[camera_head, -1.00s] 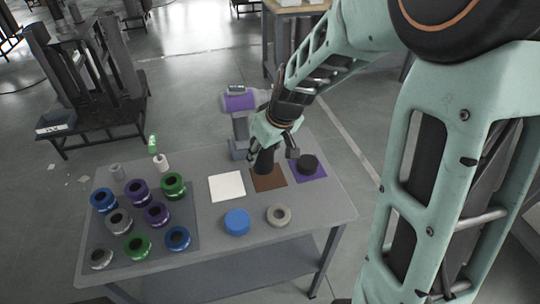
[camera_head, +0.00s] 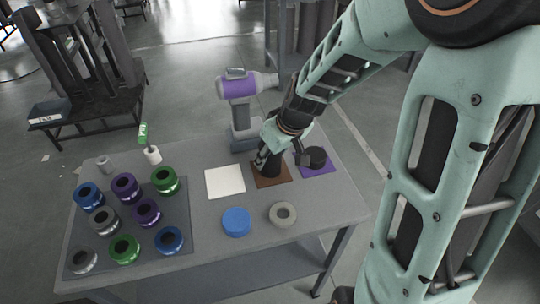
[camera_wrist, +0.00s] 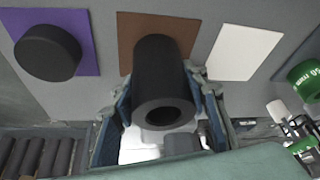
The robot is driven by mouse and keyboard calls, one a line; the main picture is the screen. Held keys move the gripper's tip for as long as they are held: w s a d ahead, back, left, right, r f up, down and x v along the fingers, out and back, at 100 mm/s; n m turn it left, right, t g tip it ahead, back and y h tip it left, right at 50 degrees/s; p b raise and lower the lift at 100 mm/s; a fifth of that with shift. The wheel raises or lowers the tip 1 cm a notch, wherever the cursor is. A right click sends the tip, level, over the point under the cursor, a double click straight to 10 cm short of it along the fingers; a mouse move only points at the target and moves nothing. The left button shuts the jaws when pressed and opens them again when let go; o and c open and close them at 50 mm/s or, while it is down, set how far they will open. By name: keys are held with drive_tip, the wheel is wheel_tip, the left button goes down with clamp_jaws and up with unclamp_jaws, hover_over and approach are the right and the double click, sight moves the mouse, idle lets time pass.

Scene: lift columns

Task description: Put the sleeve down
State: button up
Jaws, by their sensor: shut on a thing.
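The sleeve (camera_wrist: 160,75) is a black hollow cylinder, seen in the wrist view with its open end toward the camera. My gripper (camera_wrist: 165,105) is shut on it, one finger on each side. In the head view the sleeve (camera_head: 271,168) stands upright at the brown square (camera_head: 285,181), under my gripper (camera_head: 272,156). The brown square also shows behind the sleeve in the wrist view (camera_wrist: 128,28). Whether the sleeve's lower end touches the square I cannot tell.
A black disc (camera_head: 314,155) lies on the purple square (camera_head: 320,170) to the right. The white square (camera_head: 225,182) is bare. A drill (camera_head: 241,105) stands behind. Several coloured rings fill the left mat (camera_head: 190,213).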

drive_tip(key=shift+r, duration=0.1)
drive_tip(key=o, duration=1.3)
drive_tip(key=shift+r, duration=0.1)
drive_tip(key=p+v, duration=0.6)
drive_tip(key=v, duration=0.5)
drive_tip(key=shift+s+d+r+p, duration=0.2)
drive_tip(key=shift+s+r+p, duration=0.05)
drive_tip(key=shift+r+p, duration=0.05)
